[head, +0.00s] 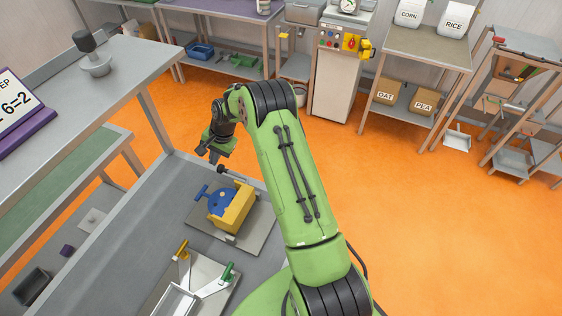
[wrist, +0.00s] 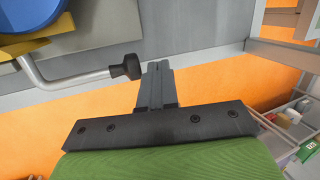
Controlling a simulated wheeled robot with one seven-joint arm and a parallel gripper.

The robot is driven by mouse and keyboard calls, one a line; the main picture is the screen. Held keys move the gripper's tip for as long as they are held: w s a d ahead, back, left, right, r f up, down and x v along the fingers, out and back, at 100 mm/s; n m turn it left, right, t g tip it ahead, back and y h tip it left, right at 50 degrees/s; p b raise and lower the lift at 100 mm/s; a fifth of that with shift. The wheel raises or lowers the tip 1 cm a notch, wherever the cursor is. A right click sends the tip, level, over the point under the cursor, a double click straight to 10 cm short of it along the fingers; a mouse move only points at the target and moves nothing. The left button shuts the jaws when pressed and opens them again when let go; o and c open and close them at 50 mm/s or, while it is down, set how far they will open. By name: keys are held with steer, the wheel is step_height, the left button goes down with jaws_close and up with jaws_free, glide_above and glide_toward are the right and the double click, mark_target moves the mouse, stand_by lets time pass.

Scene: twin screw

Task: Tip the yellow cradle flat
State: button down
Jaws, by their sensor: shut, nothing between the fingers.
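The yellow cradle (head: 238,207) stands tipped up on a grey base plate (head: 254,238) on the workbench, with a blue round part (head: 219,202) set against its left side. A grey crank rod with a black knob (head: 222,169) reaches out from the cradle's far side. In the wrist view the black knob (wrist: 126,66) lies close to the left of my fingertips, and a bit of the yellow cradle (wrist: 30,45) and blue part (wrist: 30,12) show at top left. My gripper (wrist: 157,72) is shut and empty; in the head view my gripper (head: 204,154) is just beyond the knob. I cannot tell whether it touches the knob.
A plate with a yellow handle (head: 182,250) and a green handle (head: 228,273) lies nearer on the same bench (head: 120,240). A higher grey bench (head: 130,62) stands at the left. The orange floor right of my arm is clear.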

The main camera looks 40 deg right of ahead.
steer(key=v, duration=1.5)
steer(key=shift+r, duration=0.35)
steer(key=shift+s+d, duration=0.15)
